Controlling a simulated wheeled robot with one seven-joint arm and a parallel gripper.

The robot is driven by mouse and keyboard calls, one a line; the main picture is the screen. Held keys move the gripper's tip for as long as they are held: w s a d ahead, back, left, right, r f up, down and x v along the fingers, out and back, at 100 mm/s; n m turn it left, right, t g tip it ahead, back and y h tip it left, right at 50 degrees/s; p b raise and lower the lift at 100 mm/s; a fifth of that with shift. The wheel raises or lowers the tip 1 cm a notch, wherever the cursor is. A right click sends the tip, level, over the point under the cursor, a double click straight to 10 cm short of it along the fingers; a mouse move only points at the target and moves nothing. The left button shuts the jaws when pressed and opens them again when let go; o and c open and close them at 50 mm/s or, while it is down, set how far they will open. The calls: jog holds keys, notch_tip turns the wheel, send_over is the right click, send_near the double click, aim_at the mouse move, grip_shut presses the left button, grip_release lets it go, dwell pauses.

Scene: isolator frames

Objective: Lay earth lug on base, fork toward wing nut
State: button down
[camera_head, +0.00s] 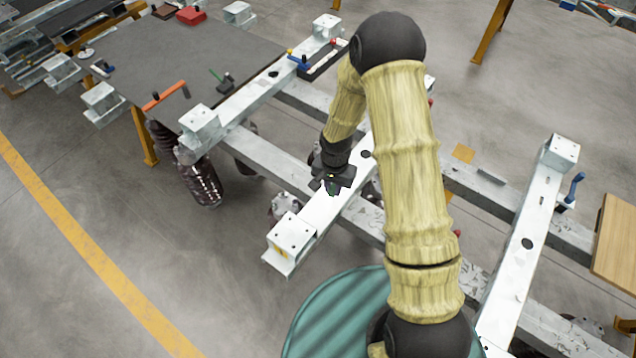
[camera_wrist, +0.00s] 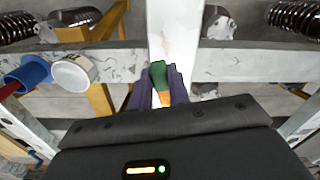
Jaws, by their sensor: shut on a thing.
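My gripper (camera_head: 333,186) is over the middle white base beam (camera_head: 320,207), toward its near end. In the wrist view, my gripper's dark fingers (camera_wrist: 158,88) are shut on a small piece, green on top and orange below, which I take for the earth lug (camera_wrist: 158,72). Only a green speck of it shows in the head view. Its fork end cannot be made out, and I cannot tell whether it touches the beam. The beam also runs ahead of the fingers in the wrist view (camera_wrist: 176,30). I cannot make out the wing nut in either view.
Two more white beams (camera_head: 250,92) (camera_head: 522,245) lie left and right across grey rails. A dark worktable (camera_head: 150,60) with tools is at upper left. Dark ribbed insulators (camera_head: 200,180) hang at left. A blue and a white cup-like thing (camera_wrist: 74,72) show in the wrist view.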

aim_at(318, 213)
jog(key=a+m, duration=0.1)
jog(key=s+a+p, duration=0.1)
jog(key=a, duration=0.1)
jog(key=a+r+m, duration=0.1)
jog(key=shift+s+a+m, duration=0.15)
jog(key=shift+s+m, duration=0.1)
jog(key=shift+m, duration=0.05)
jog(key=shift+w+f, duration=0.1)
jog(key=shift+f+b, duration=3.25)
jog(key=shift+f, duration=1.5)
jog(key=shift+f, duration=0.2)
